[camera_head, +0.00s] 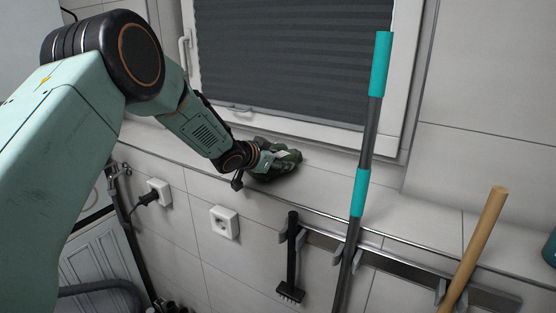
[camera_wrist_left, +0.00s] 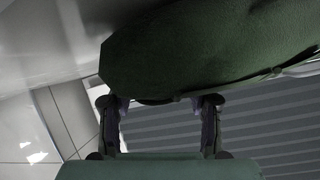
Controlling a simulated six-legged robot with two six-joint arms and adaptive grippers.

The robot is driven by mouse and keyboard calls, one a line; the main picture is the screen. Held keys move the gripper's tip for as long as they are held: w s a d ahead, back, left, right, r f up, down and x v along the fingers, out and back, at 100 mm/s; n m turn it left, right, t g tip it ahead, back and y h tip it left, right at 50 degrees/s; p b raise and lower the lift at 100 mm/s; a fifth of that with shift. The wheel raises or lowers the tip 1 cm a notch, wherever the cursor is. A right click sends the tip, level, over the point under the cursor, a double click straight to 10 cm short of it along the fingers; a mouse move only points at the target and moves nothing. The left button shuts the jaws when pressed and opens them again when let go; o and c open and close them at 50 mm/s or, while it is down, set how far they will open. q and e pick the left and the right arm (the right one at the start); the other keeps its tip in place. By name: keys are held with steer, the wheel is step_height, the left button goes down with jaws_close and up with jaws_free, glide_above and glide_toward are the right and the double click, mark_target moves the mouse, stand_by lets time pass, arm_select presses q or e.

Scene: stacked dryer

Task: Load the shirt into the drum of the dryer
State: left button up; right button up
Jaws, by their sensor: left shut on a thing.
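A dark green shirt (camera_head: 284,165) is bunched up at the window ledge in the head view. My left gripper (camera_head: 266,162) is at its left side and is shut on it. In the left wrist view, the shirt (camera_wrist_left: 215,45) fills the top of the picture, just beyond the two fingers of the left gripper (camera_wrist_left: 160,110). The fingertips are partly hidden by the cloth. I cannot tell whether the shirt touches the ledge. My right gripper is not in view. I cannot make out the dryer or its drum opening.
A window with a dark pleated blind (camera_head: 290,60) is behind the shirt. A tiled ledge (camera_head: 340,190) runs below it. A rail (camera_head: 400,262) holds a teal-and-grey pole (camera_head: 361,190), a small brush (camera_head: 291,260) and a wooden handle (camera_head: 475,245). Sockets (camera_head: 224,222) are on the wall.

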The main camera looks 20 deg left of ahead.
arm_select(q)
steer(key=shift+d+f, duration=0.1)
steer(key=shift+d, duration=0.1)
steer(key=o, duration=1.1)
steer(key=shift+a+f, duration=0.1)
steer(key=shift+a, duration=0.05)
steer(key=o, duration=0.3)
steer(key=shift+a+f, duration=0.15)
steer(key=shift+a, duration=0.2)
steer(key=shift+d, duration=0.1)
